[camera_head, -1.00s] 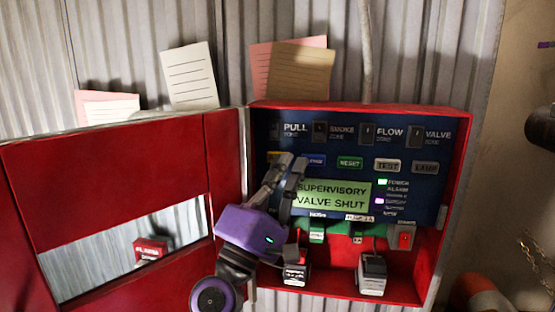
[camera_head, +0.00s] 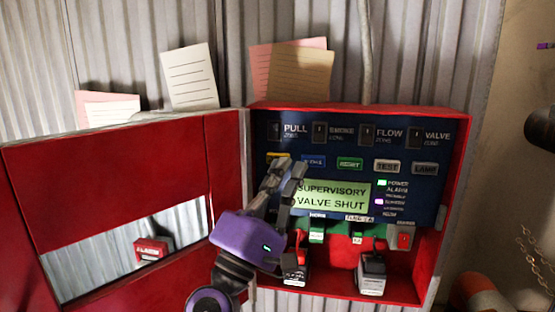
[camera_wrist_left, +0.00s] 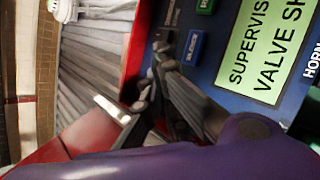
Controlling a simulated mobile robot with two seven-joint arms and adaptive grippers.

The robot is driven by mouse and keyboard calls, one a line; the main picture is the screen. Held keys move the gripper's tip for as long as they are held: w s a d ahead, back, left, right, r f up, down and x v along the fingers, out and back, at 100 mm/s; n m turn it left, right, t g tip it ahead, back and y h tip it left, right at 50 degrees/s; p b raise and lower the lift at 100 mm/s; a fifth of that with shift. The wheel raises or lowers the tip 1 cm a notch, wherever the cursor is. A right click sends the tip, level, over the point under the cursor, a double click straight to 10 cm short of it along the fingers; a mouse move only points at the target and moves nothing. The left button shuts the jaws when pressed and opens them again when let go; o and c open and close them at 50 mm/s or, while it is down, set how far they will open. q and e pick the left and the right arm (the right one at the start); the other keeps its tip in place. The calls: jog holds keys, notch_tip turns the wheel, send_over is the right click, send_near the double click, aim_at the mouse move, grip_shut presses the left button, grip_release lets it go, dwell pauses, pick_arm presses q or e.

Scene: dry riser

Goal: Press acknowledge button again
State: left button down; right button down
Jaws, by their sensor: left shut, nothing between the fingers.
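The red alarm panel (camera_head: 458,165) stands open on the corrugated wall with a blue face. A yellow button (camera_head: 274,156), partly covered by my fingertips, sits at the left end of its button row; its label cannot be read. My left gripper (camera_head: 286,165) is shut and empty, its fingertips at or just in front of that button; contact cannot be told. The green display (camera_head: 338,195) reads "SUPERVISORY VALVE SHUT" and also shows in the left wrist view (camera_wrist_left: 268,45), with my fingers (camera_wrist_left: 160,70) left of it. My right gripper is not in view.
The red door (camera_head: 100,190) with its window is swung out to the left. Blue (camera_head: 313,161), green RESET (camera_head: 349,163), TEST (camera_head: 387,166) and LAMP (camera_head: 425,168) buttons are alongside. Batteries (camera_head: 371,276) stand on the cabinet floor. Paper notes (camera_head: 188,78) are above.

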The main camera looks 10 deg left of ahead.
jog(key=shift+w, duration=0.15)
pick_arm(q)
jog(key=s, duration=0.5)
jog(key=shift+p, duration=0.3)
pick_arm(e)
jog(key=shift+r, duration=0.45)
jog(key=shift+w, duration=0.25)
